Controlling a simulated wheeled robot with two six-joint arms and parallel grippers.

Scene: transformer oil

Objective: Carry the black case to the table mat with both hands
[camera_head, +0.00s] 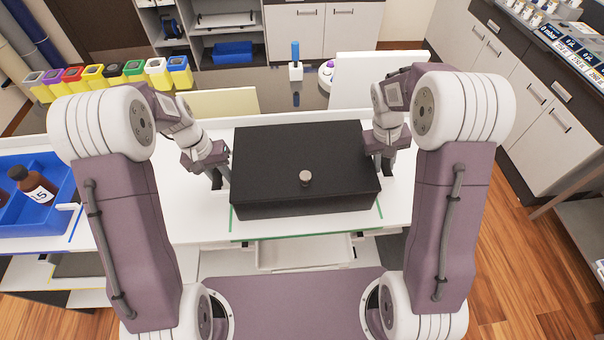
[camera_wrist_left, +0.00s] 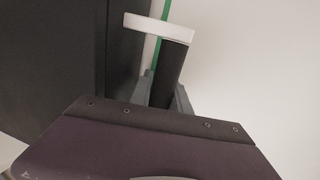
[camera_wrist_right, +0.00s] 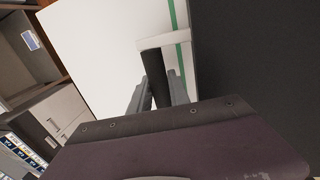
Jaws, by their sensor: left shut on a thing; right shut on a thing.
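The black case (camera_head: 290,160) is shut and level over the white table, inside a green outline (camera_head: 310,234) that shows along its front edge and front corners. I cannot tell whether it rests on the table or hangs just above it. My left gripper (camera_head: 221,178) is shut on the case's left side handle (camera_wrist_left: 173,62), a dark bar with a pale bracket. My right gripper (camera_head: 379,160) is shut on the right side handle (camera_wrist_right: 153,66). The case also shows in the left wrist view (camera_wrist_left: 50,70) and the right wrist view (camera_wrist_right: 255,55).
A blue bin (camera_head: 65,205) with a brown bottle (camera_head: 33,186) stands at the left. Several coloured containers (camera_head: 120,75) line the back left. A blue-topped device (camera_head: 295,65) stands behind the case. Cabinets stand at the right.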

